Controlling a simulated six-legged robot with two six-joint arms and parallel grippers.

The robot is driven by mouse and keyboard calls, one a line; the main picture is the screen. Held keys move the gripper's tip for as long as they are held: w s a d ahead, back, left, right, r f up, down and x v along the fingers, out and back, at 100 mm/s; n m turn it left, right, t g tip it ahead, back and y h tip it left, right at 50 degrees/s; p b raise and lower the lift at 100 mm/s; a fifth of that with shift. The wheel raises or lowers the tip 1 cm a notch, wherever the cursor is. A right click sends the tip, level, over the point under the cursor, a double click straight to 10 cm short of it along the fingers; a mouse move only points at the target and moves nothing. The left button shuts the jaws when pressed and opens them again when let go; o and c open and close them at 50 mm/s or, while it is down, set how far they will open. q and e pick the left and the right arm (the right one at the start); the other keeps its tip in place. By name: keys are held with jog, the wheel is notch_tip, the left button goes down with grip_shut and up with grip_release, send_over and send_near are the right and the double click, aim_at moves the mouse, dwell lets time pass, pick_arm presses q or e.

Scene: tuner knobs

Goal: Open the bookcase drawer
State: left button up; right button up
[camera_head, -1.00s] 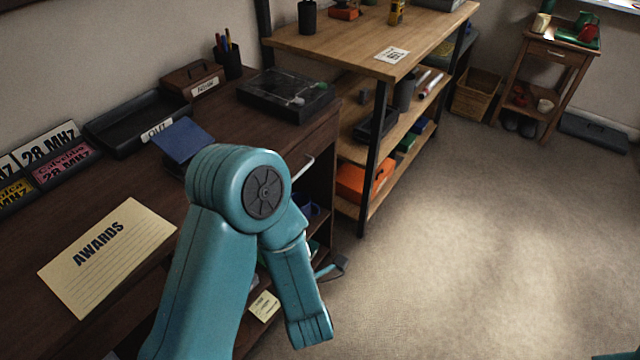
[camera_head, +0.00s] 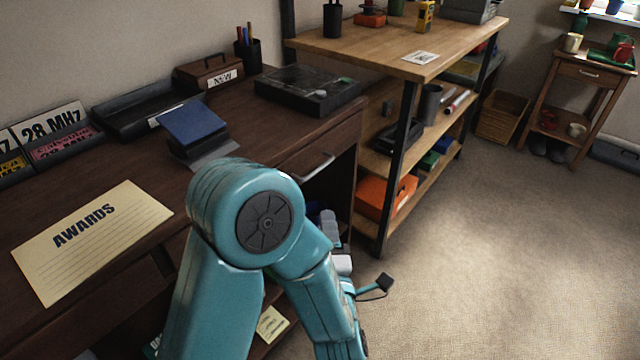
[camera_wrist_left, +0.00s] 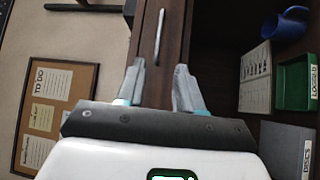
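The dark wood bookcase has a drawer (camera_head: 290,163) under its top at the right end, its front looking flush with the bookcase. A silver bar handle (camera_head: 318,168) is on the drawer front. In the left wrist view the handle (camera_wrist_left: 160,38) runs upright on the drawer front (camera_wrist_left: 146,55). My left gripper (camera_wrist_left: 158,78) is open and empty, its two grey fingers apart just short of the handle, with the handle lined up between them. In the head view the gripper (camera_head: 331,222) shows partly behind my arm, below the handle. My right gripper is not in view.
A blue-covered device (camera_head: 194,125), a turntable-like box (camera_head: 306,88) and an awards card (camera_head: 92,238) sit on the bookcase top. A wooden shelf unit (camera_head: 440,55) stands beyond it. A blue mug (camera_wrist_left: 285,24) and green tray (camera_wrist_left: 294,82) are in the open shelf. The carpet (camera_head: 490,240) is clear.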

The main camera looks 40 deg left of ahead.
pick_arm(q)
jog(key=x, duration=1.4)
jog(key=shift+w+a+r, duration=0.15)
jog(key=shift+a, duration=0.05)
grip_shut()
